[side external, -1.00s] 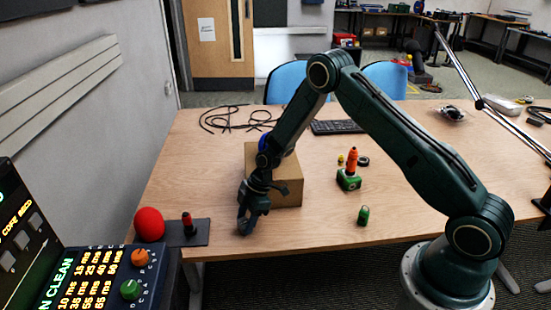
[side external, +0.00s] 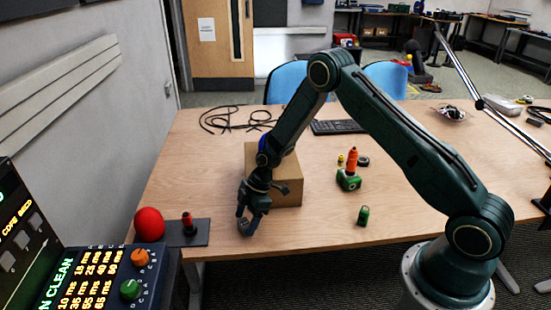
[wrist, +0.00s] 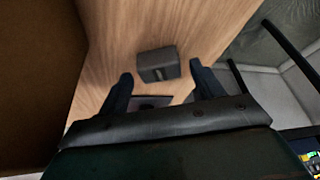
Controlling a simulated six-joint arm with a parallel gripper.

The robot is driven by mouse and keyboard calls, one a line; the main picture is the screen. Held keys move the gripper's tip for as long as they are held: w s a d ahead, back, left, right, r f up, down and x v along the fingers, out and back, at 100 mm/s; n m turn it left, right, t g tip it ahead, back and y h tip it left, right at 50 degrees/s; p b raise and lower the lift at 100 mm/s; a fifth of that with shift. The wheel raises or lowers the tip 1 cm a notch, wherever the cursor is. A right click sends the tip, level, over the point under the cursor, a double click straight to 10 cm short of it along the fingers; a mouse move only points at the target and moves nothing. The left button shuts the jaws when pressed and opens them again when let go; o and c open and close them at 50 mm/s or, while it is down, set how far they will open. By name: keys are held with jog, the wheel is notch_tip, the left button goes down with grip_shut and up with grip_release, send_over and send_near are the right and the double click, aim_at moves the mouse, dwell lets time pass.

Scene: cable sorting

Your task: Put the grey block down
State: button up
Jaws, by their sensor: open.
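The grey block (wrist: 158,65) rests on the wooden table top in the wrist view, just beyond my fingertips and between their lines. My gripper (wrist: 160,73) is open, with one dark finger on each side and a gap to the block on both sides. In the side external view my gripper (side external: 248,220) points down low over the table, in front of the cardboard box. The block is hard to make out there, small and dark against the fingers.
The cardboard box (side external: 288,190) stands close behind my gripper. A dark mat (side external: 203,238) with a red-topped peg (side external: 188,221) and a red ball (side external: 149,224) lie left.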

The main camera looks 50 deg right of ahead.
jog(key=v, duration=1.1)
jog(key=shift+d+r, duration=0.25)
jog(key=shift+r, duration=0.05)
jog(key=shift+r, duration=0.15)
jog(key=s+a+r+m+t+h, duration=0.1)
jog(key=s+r+m, duration=0.2)
jog(key=s+r, duration=0.5)
jog(key=s+a+r+m+t+h, duration=0.1)
jog(key=s+r+m, duration=0.25)
jog(key=r, duration=0.85)
jog(key=s+r+m+t+h, duration=0.1)
jog(key=s+r+m, duration=0.1)
jog(key=s, duration=0.8)
jog(key=s+r+m+h, duration=0.1)
jog(key=s+r+m, duration=0.2)
jog(key=s, duration=0.7)
jog(key=shift+d+r+m+t, duration=0.3)
jog(key=shift+m+t, duration=0.1)
jog(key=shift+m, duration=0.65)
